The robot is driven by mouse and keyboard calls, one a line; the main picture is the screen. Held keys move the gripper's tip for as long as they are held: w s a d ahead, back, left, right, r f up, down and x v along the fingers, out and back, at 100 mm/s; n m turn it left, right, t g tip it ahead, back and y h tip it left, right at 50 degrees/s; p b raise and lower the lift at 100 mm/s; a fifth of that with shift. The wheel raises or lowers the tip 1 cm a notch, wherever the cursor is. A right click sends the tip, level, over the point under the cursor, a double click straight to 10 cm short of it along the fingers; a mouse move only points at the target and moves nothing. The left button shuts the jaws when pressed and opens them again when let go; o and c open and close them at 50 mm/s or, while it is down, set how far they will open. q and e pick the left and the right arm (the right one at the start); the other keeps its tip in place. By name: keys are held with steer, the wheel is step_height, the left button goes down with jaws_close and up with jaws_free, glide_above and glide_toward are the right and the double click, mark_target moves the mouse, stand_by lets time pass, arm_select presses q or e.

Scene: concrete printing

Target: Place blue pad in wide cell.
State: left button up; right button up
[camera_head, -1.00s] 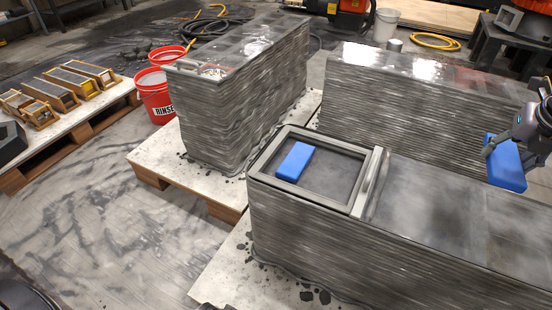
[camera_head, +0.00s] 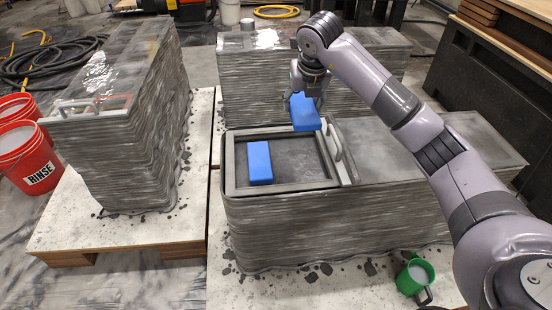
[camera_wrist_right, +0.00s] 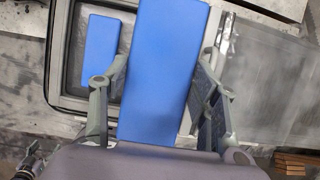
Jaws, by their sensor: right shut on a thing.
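My right gripper (camera_head: 306,98) is shut on a blue pad (camera_head: 305,115), holding it in the air above the right rear part of a grey rectangular frame (camera_head: 229,168). The held pad (camera_wrist_right: 165,60) fills the middle of the right wrist view, between the two fingers (camera_wrist_right: 160,92). A second blue pad (camera_head: 260,163) lies flat inside the frame at its left side; it also shows in the right wrist view (camera_wrist_right: 101,52). The frame's dark floor right of that pad is bare. I see no divider inside. My left gripper is not in view.
The frame sits on a layered concrete block (camera_head: 330,222). A raised bar with a handle (camera_head: 337,146) borders its right end. Other blocks stand left (camera_head: 120,130) and behind (camera_head: 245,95). A green mug (camera_head: 415,277) stands in front; red buckets (camera_head: 28,160) are far left.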

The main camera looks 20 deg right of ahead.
steer(key=b, duration=0.1)
glide_above(298, 159)
steer(key=s, duration=0.2)
steer(key=f, duration=1.3)
steer(key=shift+w+a, duration=0.15)
steer(key=shift+w, duration=0.1)
step_height(298, 159, down, 5)
steer(key=shift+f+b, duration=0.1)
steer(key=shift+b, duration=0.45)
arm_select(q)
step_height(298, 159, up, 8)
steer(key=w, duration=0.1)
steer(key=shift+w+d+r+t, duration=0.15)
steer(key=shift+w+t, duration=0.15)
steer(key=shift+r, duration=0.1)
arm_select(e)
steer(key=shift+f, duration=0.1)
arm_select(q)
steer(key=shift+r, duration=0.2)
arm_select(e)
steer(key=o, duration=1.2)
